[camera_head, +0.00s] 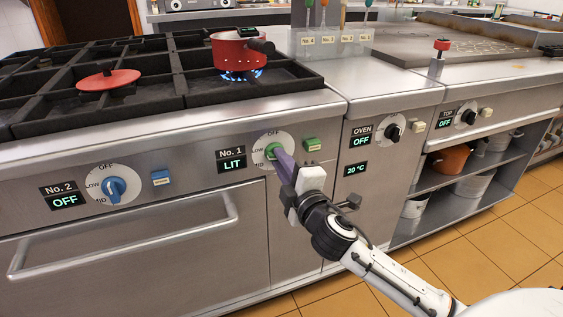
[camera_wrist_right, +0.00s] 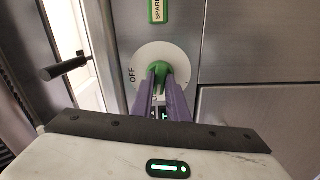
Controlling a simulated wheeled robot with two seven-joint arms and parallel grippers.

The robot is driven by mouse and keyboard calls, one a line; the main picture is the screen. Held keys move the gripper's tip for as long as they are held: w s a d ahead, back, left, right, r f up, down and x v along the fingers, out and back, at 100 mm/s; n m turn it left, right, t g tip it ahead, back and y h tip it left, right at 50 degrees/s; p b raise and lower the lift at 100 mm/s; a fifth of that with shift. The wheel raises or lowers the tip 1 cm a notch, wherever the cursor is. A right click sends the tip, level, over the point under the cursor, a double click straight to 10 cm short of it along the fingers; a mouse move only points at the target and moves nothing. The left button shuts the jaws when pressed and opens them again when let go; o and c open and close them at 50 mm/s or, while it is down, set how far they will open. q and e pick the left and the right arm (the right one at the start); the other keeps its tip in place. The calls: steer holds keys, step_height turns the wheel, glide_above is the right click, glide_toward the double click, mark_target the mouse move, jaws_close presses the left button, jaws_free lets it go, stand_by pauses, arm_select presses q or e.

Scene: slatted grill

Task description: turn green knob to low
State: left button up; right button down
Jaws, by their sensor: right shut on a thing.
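The green knob (camera_head: 272,150) sits on a white dial marked OFF, LOW and MID on the stove front. The No. 1 display (camera_head: 231,160) beside it reads LIT. My right gripper (camera_head: 279,160) reaches the knob with its purple fingers shut on it. In the right wrist view the green knob (camera_wrist_right: 158,70) shows between the purple fingertips (camera_wrist_right: 164,82), with OFF to the left on the dial. The fingers hide part of the dial, so the exact knob setting is hard to tell. My left gripper is not in view.
A red pot (camera_head: 233,55) stands over a blue flame; a red lid (camera_head: 108,79) lies on the left grate. The blue No. 2 knob (camera_head: 115,188), green spark button (camera_head: 312,145) and black oven knob (camera_head: 392,132) are nearby. An oven handle (camera_head: 125,240) juts out below.

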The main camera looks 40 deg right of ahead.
steer(key=c, duration=1.7)
jaws_free()
steer(key=v, duration=1)
steer(key=shift+s, duration=0.2)
steer(key=shift+f, duration=0.1)
